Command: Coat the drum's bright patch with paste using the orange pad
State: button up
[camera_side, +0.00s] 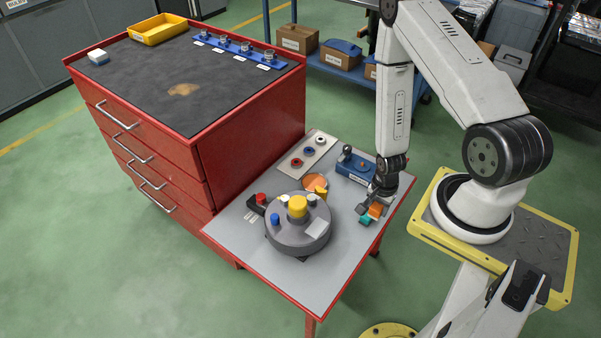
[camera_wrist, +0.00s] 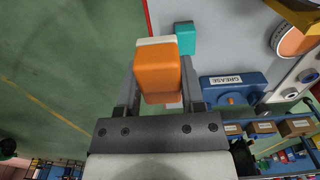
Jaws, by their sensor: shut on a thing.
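My gripper (camera_side: 375,207) is shut on the orange pad (camera_side: 377,211), above the right edge of the grey-topped table. In the wrist view the orange pad (camera_wrist: 157,72), with a pale layer at its far end, sits between the fingers. A teal block (camera_side: 366,219) is close beside it; the wrist view also shows this block (camera_wrist: 185,39). The dark grey drum (camera_side: 287,243) stands on the table, left of my gripper, with a pale bright patch (camera_side: 317,229) on its top. A round dish with an orange-brown surface (camera_side: 314,182) lies behind the drum; whether it holds the paste is unclear.
A blue box labelled GREASE (camera_wrist: 232,88) and a pale strip with coloured rings (camera_side: 309,151) stand at the back. A red drawer cabinet (camera_side: 250,130) borders the table's left side.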

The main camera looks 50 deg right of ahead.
jog(key=w+d+f, duration=0.2)
jog(key=w, duration=0.4)
jog(key=w+d+f, duration=0.2)
jog(key=w+d, duration=0.1)
jog(key=w, duration=0.3)
send_near(314, 183)
jog(key=shift+s+f, duration=0.25)
jog(key=shift+s, duration=0.45)
jog(key=shift+w+r, duration=0.2)
jog(key=shift+w, duration=0.55)
jog(key=shift+f, duration=0.15)
jog(key=shift+f, duration=2.85)
jog(key=shift+f, duration=0.65)
jog(key=shift+r, duration=3.6)
